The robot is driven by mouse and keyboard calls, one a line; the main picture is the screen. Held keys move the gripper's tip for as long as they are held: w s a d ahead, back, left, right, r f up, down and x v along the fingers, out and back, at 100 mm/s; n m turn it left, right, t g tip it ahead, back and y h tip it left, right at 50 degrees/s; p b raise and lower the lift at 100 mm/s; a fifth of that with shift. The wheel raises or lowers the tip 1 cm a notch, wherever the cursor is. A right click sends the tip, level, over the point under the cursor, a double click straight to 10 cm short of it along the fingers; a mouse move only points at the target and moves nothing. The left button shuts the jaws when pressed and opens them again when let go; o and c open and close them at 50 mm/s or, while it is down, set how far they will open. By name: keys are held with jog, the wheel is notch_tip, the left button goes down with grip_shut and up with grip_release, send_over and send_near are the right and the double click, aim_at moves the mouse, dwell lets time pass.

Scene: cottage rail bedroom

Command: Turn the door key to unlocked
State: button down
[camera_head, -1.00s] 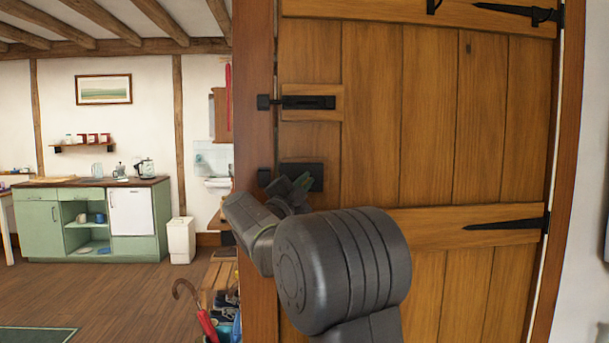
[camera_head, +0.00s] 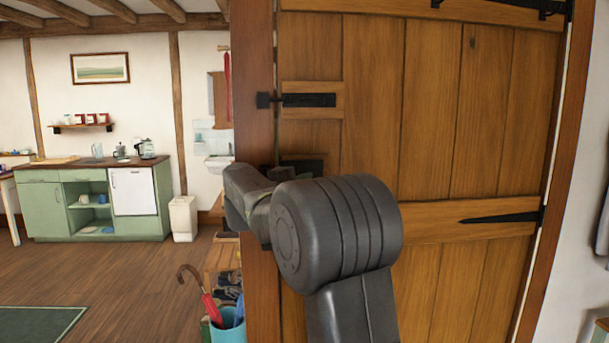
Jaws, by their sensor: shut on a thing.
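The plank door (camera_head: 430,110) stands shut in its frame. Its black lock case (camera_head: 306,160) shows only in part above my arm. The key is hidden behind my wrist, so its angle cannot be seen. My gripper (camera_head: 283,173) is at the lock, mostly hidden by my own dark grey wrist and arm links. It is shut on the door key, though its fingertips are barely visible.
A black bolt (camera_head: 308,100) sits higher on the door, and a strap hinge (camera_head: 500,215) is at the right. The door post (camera_head: 258,60) is beside the lock. A teal bin (camera_head: 228,331) with a red umbrella (camera_head: 211,308) stands low left. Floor lies open at left.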

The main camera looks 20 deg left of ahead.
jog(key=shift+m+g+p, duration=0.7)
jog(key=shift+p, duration=0.6)
dwell(0.5)
jog(key=c, duration=1.6)
grip_release()
jog(key=b+v, duration=0.1)
jog(key=v, duration=1.2)
jog(key=shift+s, duration=0.4)
